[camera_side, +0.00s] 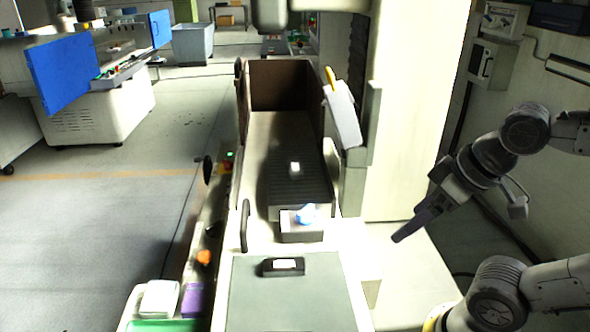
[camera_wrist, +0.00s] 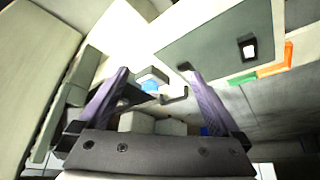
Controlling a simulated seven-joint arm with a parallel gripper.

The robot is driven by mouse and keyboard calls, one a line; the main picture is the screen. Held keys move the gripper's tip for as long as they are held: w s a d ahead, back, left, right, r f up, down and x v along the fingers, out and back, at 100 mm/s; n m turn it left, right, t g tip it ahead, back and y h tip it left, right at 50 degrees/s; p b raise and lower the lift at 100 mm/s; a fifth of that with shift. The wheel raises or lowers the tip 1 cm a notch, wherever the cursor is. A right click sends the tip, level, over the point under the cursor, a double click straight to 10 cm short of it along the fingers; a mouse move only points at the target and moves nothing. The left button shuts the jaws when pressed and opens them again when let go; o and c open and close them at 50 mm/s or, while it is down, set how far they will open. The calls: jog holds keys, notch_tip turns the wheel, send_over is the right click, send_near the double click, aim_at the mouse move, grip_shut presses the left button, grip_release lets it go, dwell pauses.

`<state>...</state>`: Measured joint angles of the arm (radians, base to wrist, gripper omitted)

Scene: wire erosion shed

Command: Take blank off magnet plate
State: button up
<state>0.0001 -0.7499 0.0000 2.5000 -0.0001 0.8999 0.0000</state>
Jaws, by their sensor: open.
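A small bright blank (camera_side: 295,168) lies on a dark ribbed magnet plate (camera_side: 300,195) in the middle of the side view. My gripper (camera_side: 400,237) is at the right of the side view, well apart from the plate and blank, over the pale surface beside the bench. In the wrist view my gripper (camera_wrist: 157,72) has its two purple-grey fingers spread wide, with nothing between them. A dark patch beyond the left finger may be the plate; I cannot pick out the blank there.
A small tray (camera_side: 300,235) with a blue item (camera_side: 306,213) stands in front of the plate. A dark box (camera_side: 284,267) lies on a grey-green mat (camera_side: 290,305). A white holder (camera_side: 342,112) hangs right of the trough. Bins (camera_side: 159,299) stand at front left.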

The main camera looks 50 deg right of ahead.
dwell(0.4)
jog(key=shift+c, duration=1.2)
